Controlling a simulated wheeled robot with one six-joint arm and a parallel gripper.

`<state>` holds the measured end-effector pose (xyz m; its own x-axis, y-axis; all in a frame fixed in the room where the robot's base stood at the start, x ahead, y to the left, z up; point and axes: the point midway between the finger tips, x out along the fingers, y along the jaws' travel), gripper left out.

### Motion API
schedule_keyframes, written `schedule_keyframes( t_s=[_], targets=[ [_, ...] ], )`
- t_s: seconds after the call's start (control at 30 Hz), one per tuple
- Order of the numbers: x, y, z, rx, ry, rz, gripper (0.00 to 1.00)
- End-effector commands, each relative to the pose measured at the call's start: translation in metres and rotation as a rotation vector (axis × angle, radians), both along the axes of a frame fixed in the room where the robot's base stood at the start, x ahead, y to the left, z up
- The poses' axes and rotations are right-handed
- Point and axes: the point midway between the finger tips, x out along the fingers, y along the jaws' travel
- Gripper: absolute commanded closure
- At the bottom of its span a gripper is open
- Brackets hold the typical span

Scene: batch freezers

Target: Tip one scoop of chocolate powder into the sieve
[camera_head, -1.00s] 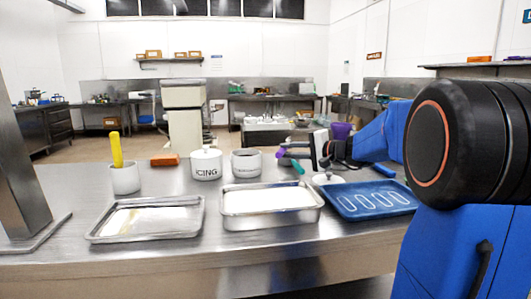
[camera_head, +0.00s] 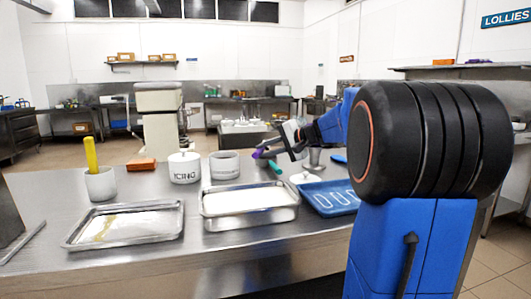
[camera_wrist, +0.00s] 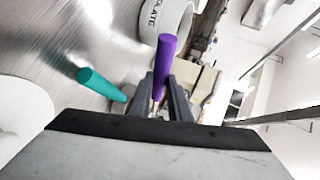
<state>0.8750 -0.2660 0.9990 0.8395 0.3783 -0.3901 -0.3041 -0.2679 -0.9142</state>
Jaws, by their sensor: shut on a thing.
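My gripper (camera_head: 272,150) is shut on a purple handle (camera_wrist: 164,65), which stands up between its fingers in the wrist view. The far end of what it holds is hidden, so I cannot tell whether a scoop or powder is on it. A white pot (camera_head: 224,165) stands left of my gripper; in the wrist view it shows the letters "LATE" (camera_wrist: 152,14). A teal handle (camera_head: 275,167) is just below my gripper, and it also shows beside the fingers in the wrist view (camera_wrist: 105,84). I cannot make out the sieve for certain.
A tray of white powder (camera_head: 250,225), a stained tray (camera_head: 125,245) and a blue tray (camera_head: 330,196) line the front. Behind are an ICING pot (camera_head: 184,168), a pot with a yellow handle (camera_head: 100,186), an orange block (camera_head: 141,164) and a white lid (camera_head: 304,178).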

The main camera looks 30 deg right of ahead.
Motion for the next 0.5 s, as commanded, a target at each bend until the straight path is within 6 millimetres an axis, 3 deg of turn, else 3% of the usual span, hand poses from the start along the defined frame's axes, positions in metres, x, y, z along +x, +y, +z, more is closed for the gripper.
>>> schedule_keyframes(
  t_s=[0.5],
  targets=[
    [0.0063,0.0059,0.0116,-0.211,0.233,0.003,1.00]
  ],
)
